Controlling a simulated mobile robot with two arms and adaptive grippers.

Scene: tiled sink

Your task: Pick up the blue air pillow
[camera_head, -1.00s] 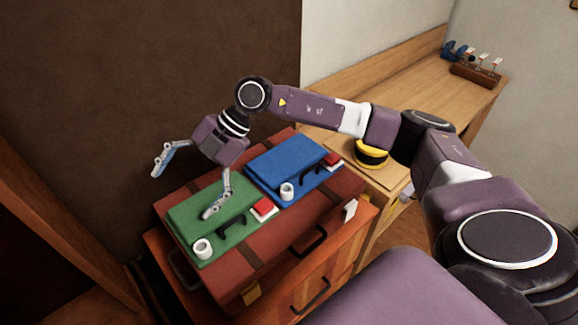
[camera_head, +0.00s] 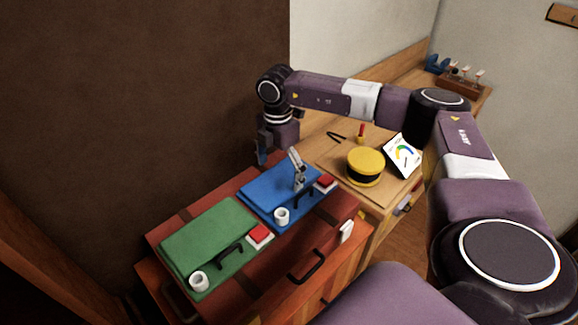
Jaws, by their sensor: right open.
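A blue flat rectangular piece with a black handle (camera_head: 262,192), which I take for the blue air pillow, lies on a large red-brown suitcase (camera_head: 190,219). A white ring-shaped item (camera_head: 281,216) and a small red item (camera_head: 325,183) are at its front edge. My right gripper (camera_head: 279,167) is open and empty. One finger appears over the blue piece, the other past its far left side. I cannot tell whether they touch it. My left gripper is not in view.
A similar green piece (camera_head: 205,240) lies left of the blue one. A yellow-and-black round object (camera_head: 366,166) and a white card (camera_head: 403,155) stand on the wooden desk to the right. A small blue object (camera_head: 437,63) stands at the desk's far end. A dark wall rises behind the suitcase.

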